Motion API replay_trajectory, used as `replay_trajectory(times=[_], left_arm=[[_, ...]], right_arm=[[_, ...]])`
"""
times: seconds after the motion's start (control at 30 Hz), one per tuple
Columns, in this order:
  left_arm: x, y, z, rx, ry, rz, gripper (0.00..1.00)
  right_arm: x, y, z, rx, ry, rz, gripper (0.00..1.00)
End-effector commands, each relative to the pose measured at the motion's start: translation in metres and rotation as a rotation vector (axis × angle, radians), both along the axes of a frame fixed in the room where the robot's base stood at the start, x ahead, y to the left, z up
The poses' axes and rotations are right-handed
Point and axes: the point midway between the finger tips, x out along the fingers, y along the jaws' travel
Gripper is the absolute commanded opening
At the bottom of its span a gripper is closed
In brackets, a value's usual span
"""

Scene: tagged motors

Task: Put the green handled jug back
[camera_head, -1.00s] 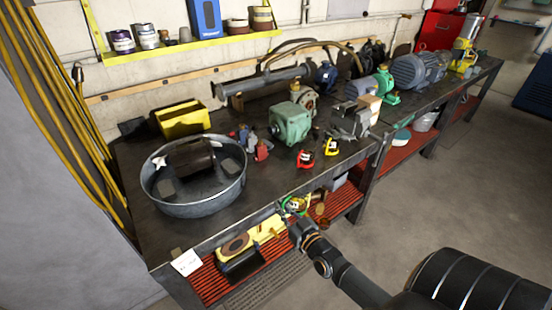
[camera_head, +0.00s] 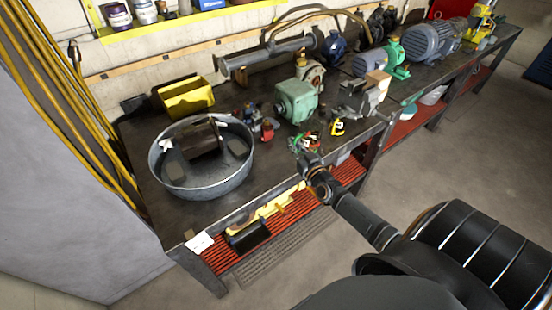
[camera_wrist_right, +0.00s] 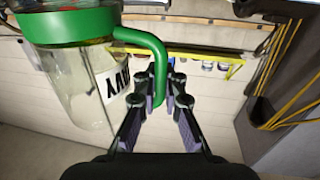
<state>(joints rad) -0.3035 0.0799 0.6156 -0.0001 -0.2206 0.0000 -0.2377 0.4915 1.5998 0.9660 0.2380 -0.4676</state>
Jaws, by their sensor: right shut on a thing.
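The green handled jug (camera_wrist_right: 85,88) has a clear body, a green rim and a dark-lettered white label. My right gripper (camera_wrist_right: 172,86) is shut on its green handle, and the jug hangs on the left side in the right wrist view. In the head view my right gripper (camera_head: 303,152) is at the front edge of the workbench. The jug is small there, mostly hidden by the gripper, with a bit of green (camera_head: 319,141) showing. A yellow handled jug (camera_head: 338,127) stands on the bench just behind. My left gripper is not in view.
A round metal tub (camera_head: 200,194) stands on the bench at left. A green gearbox (camera_head: 296,103) and a grey vise (camera_head: 365,97) stand behind the gripper. The red lower shelf (camera_head: 290,224) holds a yellow item.

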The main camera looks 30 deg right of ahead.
Motion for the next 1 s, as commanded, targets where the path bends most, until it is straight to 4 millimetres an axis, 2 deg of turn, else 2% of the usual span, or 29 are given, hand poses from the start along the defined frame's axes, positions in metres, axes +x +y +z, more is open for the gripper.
replay_trajectory(times=[0.03,0.13,0.2,0.4,0.6,0.67,0.8,0.9,1.0], left_arm=[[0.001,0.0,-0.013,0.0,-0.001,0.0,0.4],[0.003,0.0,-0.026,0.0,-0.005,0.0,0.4],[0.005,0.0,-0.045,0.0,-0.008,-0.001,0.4],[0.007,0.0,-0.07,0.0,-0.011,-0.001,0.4],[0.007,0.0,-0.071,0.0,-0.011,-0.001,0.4],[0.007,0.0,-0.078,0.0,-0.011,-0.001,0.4],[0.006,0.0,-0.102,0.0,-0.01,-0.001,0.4],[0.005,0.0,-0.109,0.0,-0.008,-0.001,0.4],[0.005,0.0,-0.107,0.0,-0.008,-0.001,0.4]], right_arm=[[0.012,0.006,-0.01,0.004,-0.007,-0.002,0.0],[0.034,0.017,-0.022,0.005,-0.004,-0.001,0.0],[0.044,0.022,-0.042,0.002,-0.003,-0.001,0.0],[0.065,0.033,-0.065,0.001,-0.003,0.0,0.0],[0.069,0.035,-0.066,-0.001,-0.002,0.0,0.0],[0.072,0.036,-0.072,0.0,-0.002,0.0,0.0],[0.076,0.038,-0.1,-0.001,0.0,0.0,0.0],[0.076,0.038,-0.107,-0.001,-0.002,0.0,0.0],[0.076,0.038,-0.106,0.0,-0.002,0.001,0.0]])
